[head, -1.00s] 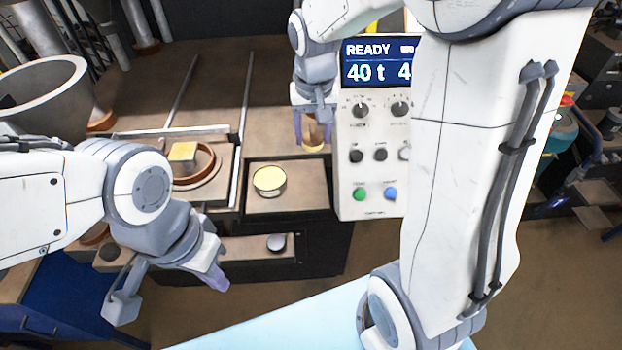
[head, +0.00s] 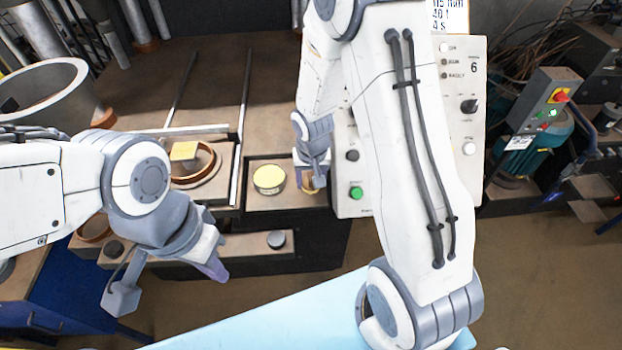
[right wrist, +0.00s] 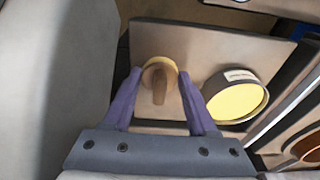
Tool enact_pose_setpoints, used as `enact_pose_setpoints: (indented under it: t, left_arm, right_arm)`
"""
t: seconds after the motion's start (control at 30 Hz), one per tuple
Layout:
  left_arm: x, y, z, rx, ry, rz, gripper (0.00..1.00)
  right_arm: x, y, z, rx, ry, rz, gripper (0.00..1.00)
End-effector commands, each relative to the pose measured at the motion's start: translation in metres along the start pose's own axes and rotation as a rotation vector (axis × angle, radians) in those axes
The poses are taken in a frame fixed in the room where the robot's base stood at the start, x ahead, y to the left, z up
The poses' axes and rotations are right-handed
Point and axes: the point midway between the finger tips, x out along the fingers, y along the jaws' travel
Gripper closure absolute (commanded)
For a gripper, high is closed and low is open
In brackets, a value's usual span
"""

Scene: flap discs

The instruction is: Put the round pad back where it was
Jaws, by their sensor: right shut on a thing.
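The round pad (right wrist: 148,66) is a small pale-yellow disc with a brown wooden knob. My right gripper (right wrist: 160,76) is shut on it, with a purple finger at either side. In the head view the pad (head: 308,187) shows partly below my right gripper (head: 312,176), at the right side of a brown board; I cannot tell whether it touches the board. A larger round tin with a yellow top (head: 269,178) stands on that board, left of the pad; it also shows in the right wrist view (right wrist: 237,101). My left gripper (head: 216,268) hangs empty at lower left, its opening unclear.
A control panel (head: 463,120) stands close to the right. A dark knob (head: 276,239) sits on a lower ledge. A light-blue surface (head: 270,320) lies in front.

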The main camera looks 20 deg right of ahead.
Motion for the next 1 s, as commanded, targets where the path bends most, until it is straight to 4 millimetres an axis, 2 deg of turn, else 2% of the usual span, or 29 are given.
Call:
enact_pose_setpoints:
  t: [0.27, 0.3, 0.33, 0.6, 0.77, 1.0]
  left_arm:
    - [0.005, 0.0, 0.0, 0.0, 0.0, 0.0, 1.0]
    - [0.004, 0.0, 0.0, -0.001, 0.0, 0.0, 1.0]
    - [0.003, 0.0, 0.0, -0.001, 0.0, 0.0, 1.0]
    - [0.003, 0.0, 0.0, -0.001, 0.0, 0.0, 1.0]
    - [0.001, 0.0, 0.0, 0.0, 0.0, 0.0, 1.0]
    - [0.01, -0.001, 0.001, -0.001, 0.0, 0.0, 1.0]
  right_arm:
    - [0.004, 0.0, 0.0, 0.0, 0.001, 0.0, 0.94]
    - [0.003, 0.0, 0.0, 0.0, 0.001, 0.0, 0.34]
    - [0.002, 0.0, 0.0, 0.0, 0.001, 0.0, 0.3]
    - [0.002, 0.0, 0.0, 0.0, 0.0, 0.0, 0.3]
    - [-0.005, 0.0, -0.001, 0.0, 0.003, 0.0, 0.3]
    - [-0.045, -0.001, -0.002, 0.001, 0.009, -0.002, 0.3]
